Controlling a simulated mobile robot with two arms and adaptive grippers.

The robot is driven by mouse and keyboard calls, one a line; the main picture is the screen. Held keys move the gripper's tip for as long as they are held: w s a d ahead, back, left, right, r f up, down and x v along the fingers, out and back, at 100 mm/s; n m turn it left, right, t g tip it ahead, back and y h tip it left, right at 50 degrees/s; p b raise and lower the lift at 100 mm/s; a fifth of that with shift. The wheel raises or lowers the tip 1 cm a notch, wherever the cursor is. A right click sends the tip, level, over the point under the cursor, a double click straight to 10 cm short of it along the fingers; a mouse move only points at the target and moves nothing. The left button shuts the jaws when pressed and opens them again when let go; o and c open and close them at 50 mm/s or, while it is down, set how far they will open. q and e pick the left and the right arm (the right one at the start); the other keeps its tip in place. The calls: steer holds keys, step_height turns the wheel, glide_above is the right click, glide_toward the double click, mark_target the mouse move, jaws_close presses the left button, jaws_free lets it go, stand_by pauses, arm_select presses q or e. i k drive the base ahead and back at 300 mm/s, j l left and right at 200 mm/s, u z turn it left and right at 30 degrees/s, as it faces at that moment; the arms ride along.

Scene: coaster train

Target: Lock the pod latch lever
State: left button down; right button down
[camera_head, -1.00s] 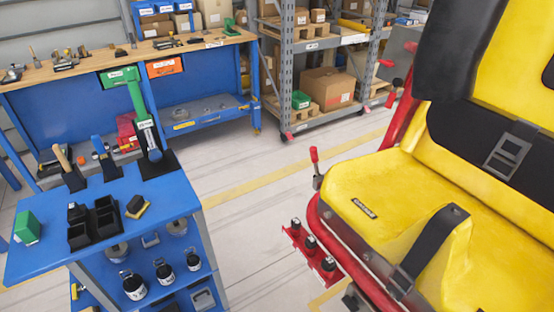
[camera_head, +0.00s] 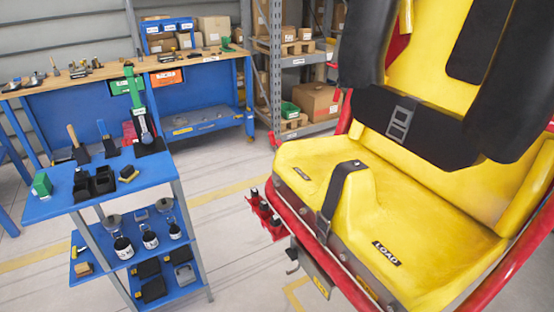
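The yellow pod seat (camera_head: 340,185) with its red frame fills the right side of the head view. A small red-handled lever (camera_head: 274,139) shows at the left edge of the seat, partly against the floor; I take it for the latch lever. It is too small to tell whether it is locked. A black strap (camera_head: 342,190) with a buckle crosses the seat front, and a dark lap belt (camera_head: 420,122) lies across the backrest. Neither of my grippers is in view.
A blue tool trolley (camera_head: 150,178) with bins and bottles stands at left. A blue workbench (camera_head: 90,125) and a grey storage rack (camera_head: 275,60) stand behind. A red holder with black-topped items (camera_head: 264,215) juts from the seat's left side. Floor between trolley and seat is clear.

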mark_target(272, 140)
steer(key=i+j+z, duration=0.75)
steer(key=i+l, duration=0.05)
steer(key=l, duration=0.05)
